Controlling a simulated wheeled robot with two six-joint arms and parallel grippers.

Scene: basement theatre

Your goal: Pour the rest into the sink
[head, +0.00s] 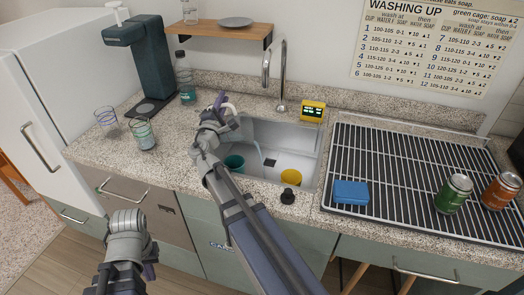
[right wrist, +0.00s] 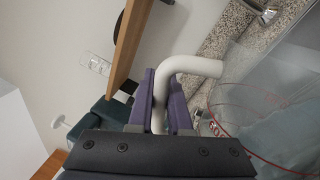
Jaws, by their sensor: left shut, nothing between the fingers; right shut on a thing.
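My right gripper (head: 221,100) is at the left end of the sink, above its rim. In the right wrist view its purple fingers (right wrist: 168,100) are shut on the white handle (right wrist: 195,65) of a clear jug (right wrist: 265,115) with red markings. In the head view the arm hides most of the jug. The steel sink (head: 300,137) holds a teal cup (head: 235,163) and a yellow cup (head: 291,177). A pale bluish streak (head: 258,149), looking like water, shows above the dark drain (head: 270,162). My left gripper (head: 150,270) is shut and empty, low before the cabinets.
Two clear glasses (head: 144,134) stand on the counter at left, near a dark teal machine (head: 145,60) and a bottle (head: 185,78). A yellow display box (head: 313,110) and tap (head: 283,80) are behind the sink. The right rack holds a blue sponge (head: 350,191) and two cans (head: 453,194).

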